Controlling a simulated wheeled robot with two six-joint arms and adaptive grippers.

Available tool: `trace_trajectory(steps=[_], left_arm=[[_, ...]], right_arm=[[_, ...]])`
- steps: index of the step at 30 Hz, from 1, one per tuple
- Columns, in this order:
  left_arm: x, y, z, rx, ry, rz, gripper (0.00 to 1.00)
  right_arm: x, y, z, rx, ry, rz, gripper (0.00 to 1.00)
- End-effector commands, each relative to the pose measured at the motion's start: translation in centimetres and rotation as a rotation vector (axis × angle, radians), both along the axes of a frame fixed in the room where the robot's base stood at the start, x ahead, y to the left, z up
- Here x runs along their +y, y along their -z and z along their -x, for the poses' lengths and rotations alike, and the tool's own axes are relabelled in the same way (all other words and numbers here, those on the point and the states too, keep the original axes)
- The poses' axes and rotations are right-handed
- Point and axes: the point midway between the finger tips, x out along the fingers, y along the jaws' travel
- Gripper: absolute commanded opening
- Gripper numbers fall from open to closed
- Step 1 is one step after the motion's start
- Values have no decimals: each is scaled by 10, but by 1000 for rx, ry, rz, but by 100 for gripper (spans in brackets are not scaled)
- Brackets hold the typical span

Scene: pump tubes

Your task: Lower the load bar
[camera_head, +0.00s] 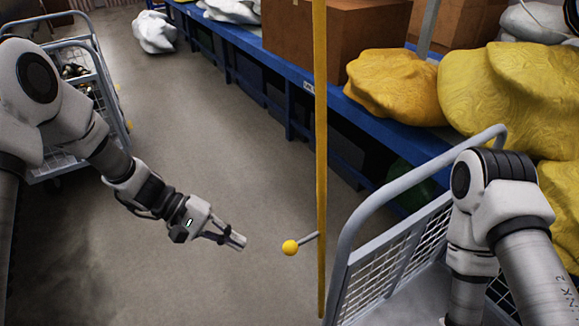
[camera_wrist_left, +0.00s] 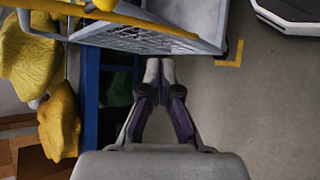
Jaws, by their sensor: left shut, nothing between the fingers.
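A long yellow bar (camera_head: 321,150) stands upright in the middle of the head view, running from the top edge nearly to the bottom. A short grey lever with a yellow ball knob (camera_head: 290,247) sticks out from it to the left. In the left wrist view the yellow bar (camera_wrist_left: 60,7) crosses the upper left, with the yellow knob (camera_wrist_left: 106,4) at the top edge. My left gripper (camera_head: 240,242) is shut and empty, to the left of the knob and apart from it. It also shows shut in the left wrist view (camera_wrist_left: 159,70). My right gripper is out of view.
A grey wire-mesh cart (camera_head: 385,275) stands right of the bar, partly behind my right arm. A blue shelf (camera_head: 300,85) carries cardboard boxes (camera_head: 335,40) and yellow sacks (camera_head: 395,85). Another wire cart (camera_head: 105,85) stands at the upper left. The floor around my left gripper is clear.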

Motion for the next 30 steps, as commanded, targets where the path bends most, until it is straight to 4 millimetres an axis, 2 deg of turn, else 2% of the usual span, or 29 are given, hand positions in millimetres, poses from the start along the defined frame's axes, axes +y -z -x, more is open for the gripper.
trace_trajectory(steps=[1, 3, 4, 6, 9, 12, 21, 26, 30], left_arm=[[-7, -42, -29, -92, -21, 158, 0], [-10, -105, -55, -213, -34, 359, 0], [-10, -128, -62, -259, -35, 428, 0], [-6, -170, -71, -349, -34, 553, 0], [-1, -202, -76, -415, -30, 643, 0], [0, -208, -76, -426, -31, 662, 0], [-5, -207, -76, -419, -29, 656, 0], [-27, -208, -76, -417, -25, 654, 0], [-58, -210, -77, -416, -25, 652, 0]], right_arm=[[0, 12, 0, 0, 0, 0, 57], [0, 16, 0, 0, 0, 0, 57], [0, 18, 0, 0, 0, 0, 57], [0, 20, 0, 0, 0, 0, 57], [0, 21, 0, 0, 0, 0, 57], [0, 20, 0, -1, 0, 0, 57], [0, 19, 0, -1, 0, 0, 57], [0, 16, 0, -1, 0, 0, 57], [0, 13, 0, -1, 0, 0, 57]])
